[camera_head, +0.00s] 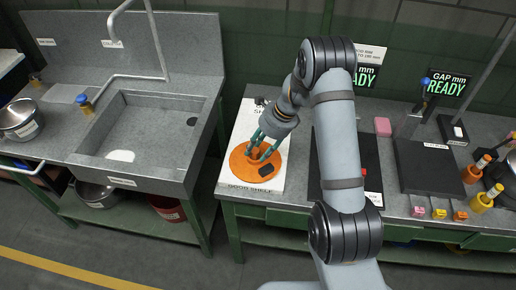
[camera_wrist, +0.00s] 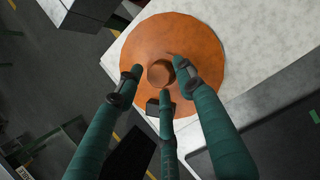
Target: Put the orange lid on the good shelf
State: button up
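My gripper (camera_head: 260,150) is over the lid. Its three green fingers (camera_wrist: 160,80) stand spread around the knob, with a visible gap on the left side. Contact on the right is unclear.
A grey sink unit (camera_head: 155,130) stands left of the shelf, across a gap. A metal pot (camera_head: 18,120) sits at far left.

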jog(key=shift+o, duration=0.7)
jog(key=shift+r, duration=0.2)
jog(key=v, duration=1.2)
jog(key=shift+f, duration=0.15)
jog(key=x, duration=1.1)
jog(key=shift+a+f, duration=0.15)
jog(key=shift+f, duration=0.2)
jog(key=shift+w+a+r, duration=0.1)
jog(key=shift+w+r, duration=0.1)
jog(key=shift+r, duration=0.05)
jog(key=shift+s+r, duration=0.1)
jog(key=shift+r, duration=1.5)
